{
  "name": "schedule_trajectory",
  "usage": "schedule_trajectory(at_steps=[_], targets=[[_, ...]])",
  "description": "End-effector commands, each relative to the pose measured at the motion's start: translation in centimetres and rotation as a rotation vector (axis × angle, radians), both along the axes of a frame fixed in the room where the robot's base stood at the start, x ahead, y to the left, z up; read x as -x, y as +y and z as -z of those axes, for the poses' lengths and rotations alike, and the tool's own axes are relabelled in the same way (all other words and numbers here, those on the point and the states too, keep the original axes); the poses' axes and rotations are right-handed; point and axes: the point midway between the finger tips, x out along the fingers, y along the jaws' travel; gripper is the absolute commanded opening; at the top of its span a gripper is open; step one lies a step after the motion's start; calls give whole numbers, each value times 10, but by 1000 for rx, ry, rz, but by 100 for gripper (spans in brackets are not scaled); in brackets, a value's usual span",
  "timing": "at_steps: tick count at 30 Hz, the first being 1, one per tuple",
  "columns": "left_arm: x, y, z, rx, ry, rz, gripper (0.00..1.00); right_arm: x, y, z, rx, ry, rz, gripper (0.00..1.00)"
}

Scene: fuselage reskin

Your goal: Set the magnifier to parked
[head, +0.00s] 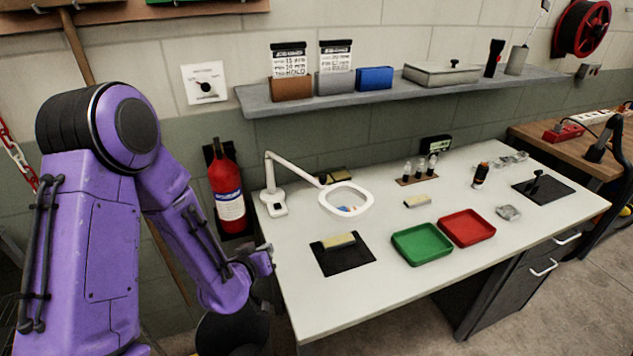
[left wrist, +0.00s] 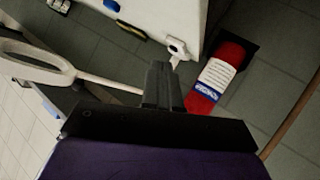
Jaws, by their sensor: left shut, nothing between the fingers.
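The magnifier is a white ring-shaped lens head (head: 346,199) on a jointed white arm. Its base (head: 273,204) stands at the left end of the workbench (head: 380,285), and its head hangs over the bench to the right of the base. In the left wrist view the magnifier's white ring (left wrist: 38,62) and arm show at the left, partly behind my gripper. My left gripper (head: 268,262) is by the bench's left edge, below the magnifier's base. The left wrist view shows its fingers (left wrist: 160,70) shut and empty. My right gripper is out of view.
A red fire extinguisher (head: 227,188) hangs on the wall beside my left arm. A black mat (head: 342,258) with a block lies in front of the magnifier. Green (head: 422,244) and red (head: 467,228) trays stand to the right. A shelf (head: 400,92) runs above.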

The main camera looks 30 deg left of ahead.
Motion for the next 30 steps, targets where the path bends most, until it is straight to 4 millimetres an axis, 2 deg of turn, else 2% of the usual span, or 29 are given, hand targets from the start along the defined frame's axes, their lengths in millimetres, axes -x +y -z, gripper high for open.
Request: schedule_trajectory(at_steps=[1, 3, 6, 12, 17, 30], targets=[[-15, 6, -37, -22, -100, 44, 0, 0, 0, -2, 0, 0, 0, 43], [-27, 9, -80, -87, -225, 139, 0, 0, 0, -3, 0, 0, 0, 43], [-31, 5, -113, -197, -335, 273, 0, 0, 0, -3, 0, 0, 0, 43], [-26, -18, -119, -382, -391, 488, 0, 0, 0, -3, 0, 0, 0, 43], [-37, -22, -120, -424, -393, 507, 0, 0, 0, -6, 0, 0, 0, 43], [-128, -38, -116, -420, -391, 505, 0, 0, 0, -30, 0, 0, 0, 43]])
